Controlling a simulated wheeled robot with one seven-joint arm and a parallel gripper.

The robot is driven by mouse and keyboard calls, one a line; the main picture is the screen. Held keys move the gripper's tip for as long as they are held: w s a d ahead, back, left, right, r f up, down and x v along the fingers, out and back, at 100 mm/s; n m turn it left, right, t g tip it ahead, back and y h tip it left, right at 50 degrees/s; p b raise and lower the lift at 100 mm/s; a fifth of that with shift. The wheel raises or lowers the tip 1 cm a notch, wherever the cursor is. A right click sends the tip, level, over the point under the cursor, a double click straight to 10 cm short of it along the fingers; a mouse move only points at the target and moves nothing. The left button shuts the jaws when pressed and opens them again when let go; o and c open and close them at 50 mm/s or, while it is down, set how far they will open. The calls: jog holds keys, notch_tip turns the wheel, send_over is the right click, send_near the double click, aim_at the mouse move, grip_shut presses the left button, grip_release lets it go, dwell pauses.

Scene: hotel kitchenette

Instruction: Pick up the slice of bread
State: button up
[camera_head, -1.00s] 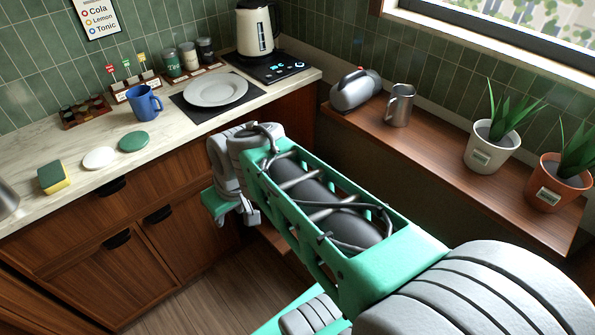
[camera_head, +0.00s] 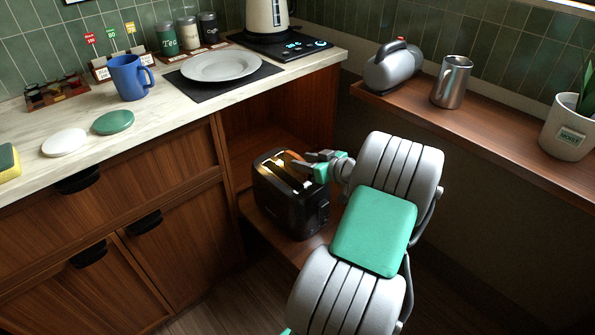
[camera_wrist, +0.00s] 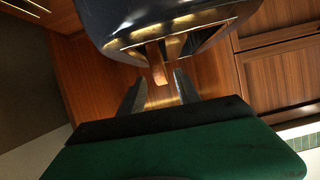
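A black toaster (camera_head: 290,205) stands on a low wooden shelf beside the cabinets, with bright slots in its top. In the wrist view the toaster (camera_wrist: 130,18) fills the upper middle. A narrow brown piece (camera_wrist: 158,66), apparently the slice of bread, projects from its slot; most of it is hidden. My gripper (camera_head: 308,158) is over the toaster's right top side. In the wrist view my gripper (camera_wrist: 160,76) has its two dark fingers apart, with the brown piece's end in line with the gap. Contact cannot be told.
The counter above holds a blue mug (camera_head: 130,77), a grey plate (camera_head: 220,66), a green disc (camera_head: 113,122) and a kettle (camera_head: 267,14). A right-hand ledge holds a metal cup (camera_head: 452,82) and a potted plant (camera_head: 566,130). The counter's side panel is close to the toaster.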

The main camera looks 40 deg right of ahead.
aim_at(297, 158)
jog(key=x, duration=0.4)
jog(key=shift+b, duration=0.3)
jog(key=shift+r, duration=0.1)
jog(key=shift+c, duration=0.6)
jog(key=shift+d, duration=0.1)
grip_shut()
